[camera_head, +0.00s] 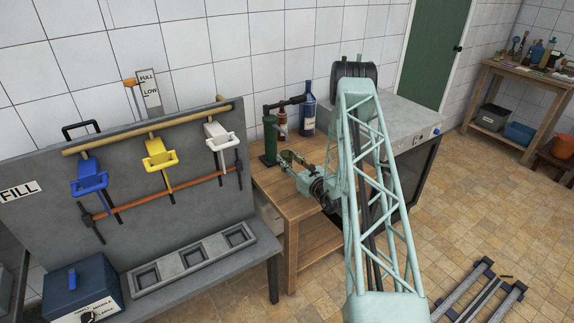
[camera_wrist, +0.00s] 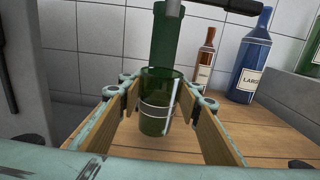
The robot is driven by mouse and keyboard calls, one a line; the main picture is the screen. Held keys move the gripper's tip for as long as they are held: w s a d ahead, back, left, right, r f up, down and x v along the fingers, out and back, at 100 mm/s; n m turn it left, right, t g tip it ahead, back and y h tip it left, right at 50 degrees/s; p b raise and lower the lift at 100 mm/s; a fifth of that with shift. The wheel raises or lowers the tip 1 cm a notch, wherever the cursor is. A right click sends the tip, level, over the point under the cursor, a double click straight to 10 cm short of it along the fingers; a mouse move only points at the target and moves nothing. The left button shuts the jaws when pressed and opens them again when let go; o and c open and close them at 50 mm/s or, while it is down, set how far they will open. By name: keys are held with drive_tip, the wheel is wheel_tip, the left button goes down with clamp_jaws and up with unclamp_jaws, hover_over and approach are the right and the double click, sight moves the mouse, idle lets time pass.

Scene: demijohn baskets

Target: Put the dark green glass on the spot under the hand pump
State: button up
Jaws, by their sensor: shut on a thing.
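My gripper (camera_wrist: 158,106) is shut on the dark green glass (camera_wrist: 158,112), which stands upright between its wood-faced fingers. In the head view my gripper (camera_head: 288,162) is over the left part of the wooden table (camera_head: 292,204). The hand pump (camera_head: 270,136) is a green column with a dark spout on that table. In the wrist view the pump (camera_wrist: 164,48) rises directly behind the glass, with its spout above and to the right. The spot under the spout is hidden. I cannot tell whether the glass touches the table.
A brown bottle (camera_wrist: 205,58) and a blue bottle (camera_wrist: 248,64) stand to the right of the pump. A grey panel (camera_head: 190,180) with blue, yellow and white handles is left of the table. A grey-topped cabinet (camera_head: 405,125) stands to the right.

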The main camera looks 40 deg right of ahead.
drive_tip(key=shift+w+d+f, duration=0.2)
drive_tip(key=shift+f, duration=1.55)
drive_tip(key=shift+f+b, duration=0.15)
drive_tip(key=shift+b, duration=0.25)
drive_tip(key=o, duration=0.9)
drive_tip(key=shift+r, duration=0.2)
drive_tip(key=s, duration=0.4)
drive_tip(key=s+a, duration=0.1)
drive_tip(key=s, duration=0.3)
drive_tip(key=s+p, duration=0.1)
drive_tip(key=s, duration=0.3)
drive_tip(key=shift+a, duration=0.3)
drive_tip(key=shift+f, duration=0.1)
drive_tip(key=shift+d, duration=0.15)
